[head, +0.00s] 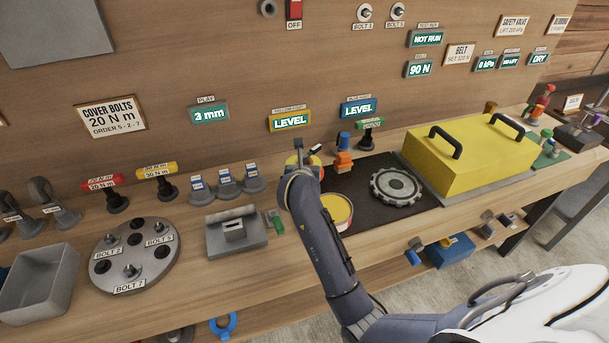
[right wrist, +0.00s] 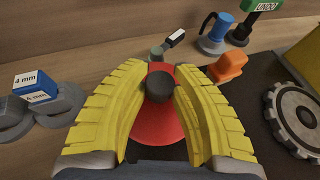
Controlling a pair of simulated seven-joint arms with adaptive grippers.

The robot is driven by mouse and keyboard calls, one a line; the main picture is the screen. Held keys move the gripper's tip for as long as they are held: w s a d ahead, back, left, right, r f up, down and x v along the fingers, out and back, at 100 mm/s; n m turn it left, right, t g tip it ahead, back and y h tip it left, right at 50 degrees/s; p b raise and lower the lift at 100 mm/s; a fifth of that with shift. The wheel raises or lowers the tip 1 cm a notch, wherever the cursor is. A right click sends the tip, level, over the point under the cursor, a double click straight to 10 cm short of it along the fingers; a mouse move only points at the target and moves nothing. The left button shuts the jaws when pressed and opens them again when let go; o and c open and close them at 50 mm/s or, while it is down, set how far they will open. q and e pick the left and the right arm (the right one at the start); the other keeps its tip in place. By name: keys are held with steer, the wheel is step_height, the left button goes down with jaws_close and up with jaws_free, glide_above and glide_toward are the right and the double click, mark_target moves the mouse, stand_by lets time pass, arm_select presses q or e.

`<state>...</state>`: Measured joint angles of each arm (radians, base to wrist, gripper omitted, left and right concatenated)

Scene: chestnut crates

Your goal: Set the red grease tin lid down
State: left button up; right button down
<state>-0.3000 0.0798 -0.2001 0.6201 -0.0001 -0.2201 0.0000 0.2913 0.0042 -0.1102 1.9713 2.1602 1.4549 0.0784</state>
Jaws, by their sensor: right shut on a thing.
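The red grease tin lid (right wrist: 152,122) with its dark round knob (right wrist: 160,84) shows in the right wrist view, between the yellow fingers. My right gripper (right wrist: 160,76) is shut on the knob. In the head view my right gripper (head: 302,161) is over the back of the bench at the dark mat's left edge, and its arm largely hides the lid. I cannot tell whether the lid touches the surface below. The open tin (head: 338,209), filled with yellow grease, stands nearer the front, partly behind my right arm. My left gripper is not in view.
An orange block (right wrist: 228,66) and a blue-topped item (right wrist: 216,32) stand behind and right of the lid. A toothed grey disc (head: 396,186) lies on the dark mat (head: 350,178), with a yellow cover (head: 470,160) beyond. Grey-based 4 mm pieces (right wrist: 38,90) stand left.

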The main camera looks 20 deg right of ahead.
steer(key=shift+f, duration=2.3)
steer(key=c, duration=1.1)
jaws_free()
steer(key=shift+f, duration=0.1)
steer(key=shift+c, duration=0.2)
steer(key=v, duration=1.2)
steer(key=shift+r, duration=0.2)
